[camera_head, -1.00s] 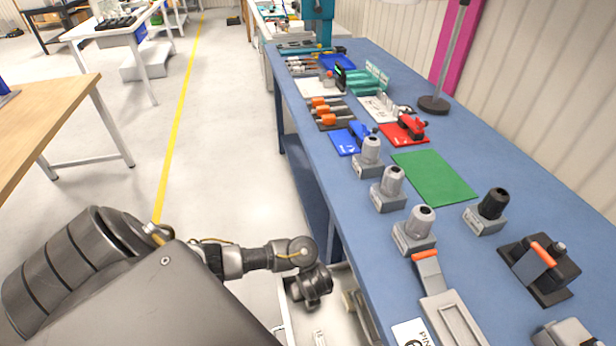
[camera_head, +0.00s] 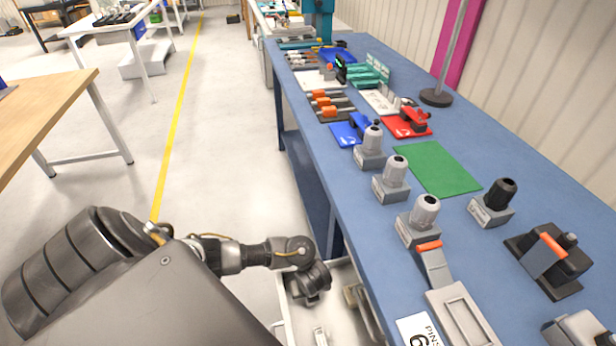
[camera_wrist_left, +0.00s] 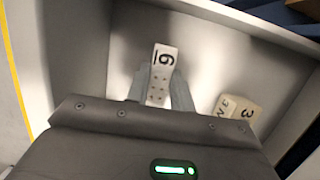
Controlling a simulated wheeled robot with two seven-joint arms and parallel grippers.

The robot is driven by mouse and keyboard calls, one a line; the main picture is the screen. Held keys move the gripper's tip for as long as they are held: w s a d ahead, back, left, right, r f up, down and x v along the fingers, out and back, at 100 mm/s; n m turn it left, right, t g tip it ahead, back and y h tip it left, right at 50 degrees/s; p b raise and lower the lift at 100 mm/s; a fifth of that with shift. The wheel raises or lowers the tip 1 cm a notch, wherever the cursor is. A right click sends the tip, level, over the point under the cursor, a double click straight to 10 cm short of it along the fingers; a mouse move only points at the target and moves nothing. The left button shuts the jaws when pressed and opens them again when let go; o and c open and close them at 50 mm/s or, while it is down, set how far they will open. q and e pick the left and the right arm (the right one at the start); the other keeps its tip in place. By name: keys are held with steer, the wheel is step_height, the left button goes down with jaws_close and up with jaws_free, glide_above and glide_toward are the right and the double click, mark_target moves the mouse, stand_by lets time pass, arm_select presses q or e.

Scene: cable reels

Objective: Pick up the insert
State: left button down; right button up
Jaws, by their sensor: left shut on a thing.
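A white insert (camera_wrist_left: 162,58) marked with an underlined digit, 6 or 9, and rows of small holes stands upright in the wrist view. My left gripper (camera_wrist_left: 160,88) is shut on it, one grey finger on each side. My right gripper is not in view.
The blue bench (camera_head: 500,140) carries several grey holders, a green mat (camera_head: 437,167), a black fixture (camera_head: 548,262) and a white card (camera_head: 420,332) marked 6. The drawer walls stand close around my left gripper. The floor to the left is open.

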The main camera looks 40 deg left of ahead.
arm_select(q)
step_height(320, 180, up, 10)
steer(key=p, duration=0.7)
